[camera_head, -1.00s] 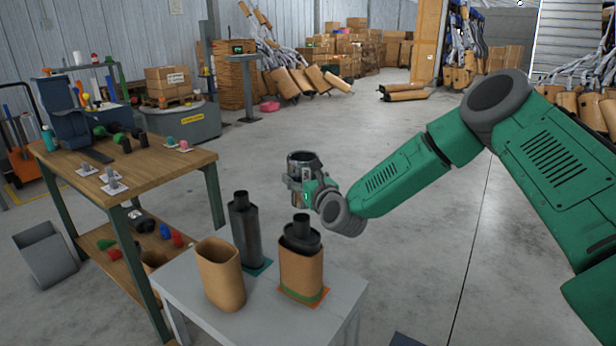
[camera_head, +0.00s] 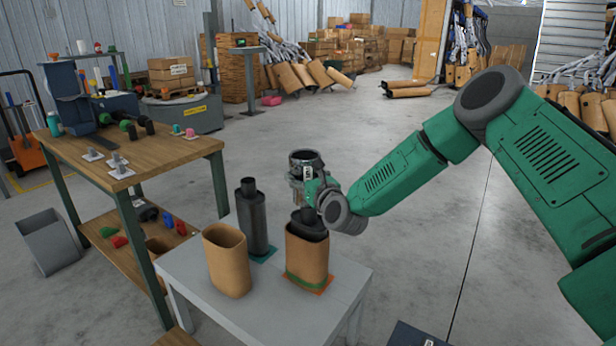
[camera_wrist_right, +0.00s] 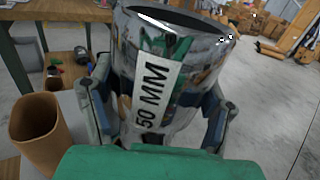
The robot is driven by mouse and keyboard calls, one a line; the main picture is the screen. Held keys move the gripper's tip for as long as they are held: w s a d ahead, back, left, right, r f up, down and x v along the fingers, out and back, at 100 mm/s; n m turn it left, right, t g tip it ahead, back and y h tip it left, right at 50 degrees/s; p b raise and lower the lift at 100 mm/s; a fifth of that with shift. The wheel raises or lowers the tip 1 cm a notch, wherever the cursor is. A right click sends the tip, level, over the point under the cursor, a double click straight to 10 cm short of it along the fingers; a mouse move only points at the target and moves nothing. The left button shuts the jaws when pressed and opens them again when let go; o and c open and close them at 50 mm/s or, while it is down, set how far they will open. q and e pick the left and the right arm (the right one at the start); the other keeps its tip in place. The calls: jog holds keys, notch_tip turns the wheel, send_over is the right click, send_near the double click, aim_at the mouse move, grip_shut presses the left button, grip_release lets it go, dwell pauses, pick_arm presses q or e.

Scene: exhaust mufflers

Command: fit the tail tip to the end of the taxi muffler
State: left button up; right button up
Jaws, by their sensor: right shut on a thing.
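My right gripper (camera_head: 312,190) is shut on the shiny chrome tail tip (camera_head: 305,160). The tip is upright, open end up, and its label reads "50 MM" in the right wrist view (camera_wrist_right: 158,95). In the head view it is above the dark muffler (camera_head: 308,226) standing in a cardboard sleeve (camera_head: 307,258) with a green band, on an orange mat. The gripper hides this muffler's neck, so I cannot tell whether the tip touches it. A second dark muffler (camera_head: 252,222) stands on a teal mat. I cannot tell which is the taxi muffler. My left gripper is out of view.
An empty cardboard sleeve (camera_head: 227,265) stands at the grey table's (camera_head: 200,290) left side. It also shows in the right wrist view (camera_wrist_right: 38,130). A wooden workbench (camera_head: 165,160) with small parts is at left. The floor behind the gripper is clear.

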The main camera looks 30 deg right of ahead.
jog(key=shift+d+f, duration=0.1)
jog(key=shift+d, duration=0.3)
jog(key=shift+d+f, duration=0.15)
jog(key=shift+d, duration=0.35)
jog(key=shift+d+f, duration=0.15)
jog(key=shift+d, duration=0.35)
jog(key=shift+s+a+r+b, duration=0.1)
jog(key=shift+a+r+b, duration=0.25)
jog(key=shift+a, duration=0.3)
jog(key=shift+d+f, duration=0.3)
jog(key=shift+d, duration=0.25)
jog(key=shift+a+r+b, duration=0.25)
jog(key=shift+a+b, duration=0.05)
jog(key=shift+a, duration=0.2)
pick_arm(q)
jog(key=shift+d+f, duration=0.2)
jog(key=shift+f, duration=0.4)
pick_arm(e)
jog(key=shift+d+f, duration=0.1)
jog(key=shift+d+f, duration=0.25)
jog(key=shift+f, duration=0.1)
pick_arm(q)
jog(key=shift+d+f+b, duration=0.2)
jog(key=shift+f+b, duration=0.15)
jog(key=shift+b, duration=0.1)
pick_arm(e)
jog(key=shift+a+f, duration=0.1)
